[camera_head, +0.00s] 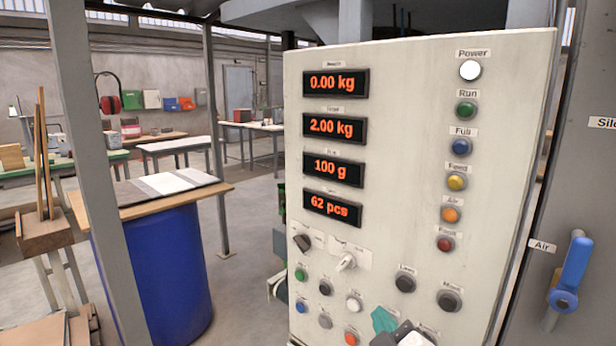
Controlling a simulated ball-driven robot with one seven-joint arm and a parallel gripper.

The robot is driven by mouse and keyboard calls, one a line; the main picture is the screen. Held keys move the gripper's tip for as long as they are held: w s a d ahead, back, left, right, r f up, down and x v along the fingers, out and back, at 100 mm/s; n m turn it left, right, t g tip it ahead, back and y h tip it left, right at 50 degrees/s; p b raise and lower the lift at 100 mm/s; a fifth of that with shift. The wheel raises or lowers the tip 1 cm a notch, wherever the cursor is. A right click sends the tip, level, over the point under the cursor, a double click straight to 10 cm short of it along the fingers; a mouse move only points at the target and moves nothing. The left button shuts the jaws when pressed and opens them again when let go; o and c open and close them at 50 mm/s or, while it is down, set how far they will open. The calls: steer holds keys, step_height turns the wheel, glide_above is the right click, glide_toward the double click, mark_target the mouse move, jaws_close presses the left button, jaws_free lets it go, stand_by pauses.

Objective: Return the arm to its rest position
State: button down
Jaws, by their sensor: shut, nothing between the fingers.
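My gripper (384,320) shows at the bottom edge, in front of the lower part of a pale control panel (400,170). Its teal end is shut, with nothing seen held in it. A white and dark part of my arm shows just below and right of it; the rest of the arm is out of the picture. The gripper overlaps the panel near the lower buttons; I cannot tell whether it touches the panel.
The panel has red displays (335,128), lamps, buttons and a white knob (346,262). A blue-handled air valve (571,272) is at right. A blue drum (160,270) and a grey post (90,150) stand left. Work tables and open floor lie behind.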

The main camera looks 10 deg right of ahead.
steer(key=s+d+f+m+g, duration=0.35)
steer(key=s+f, duration=0.35)
steer(key=f, duration=0.3)
steer(key=s+d+f+m+g, duration=0.25)
steer(key=s+f+g, duration=0.35)
steer(key=f, duration=0.4)
steer(key=s+f+m+g+y, duration=0.1)
steer(key=s+f+g, duration=0.2)
steer(key=s, duration=0.7)
steer(key=s+f+m+g+y, duration=0.1)
steer(key=s+f+g, duration=0.2)
steer(key=s+f, duration=0.3)
steer(key=s, duration=0.4)
steer(key=shift+a, duration=0.4)
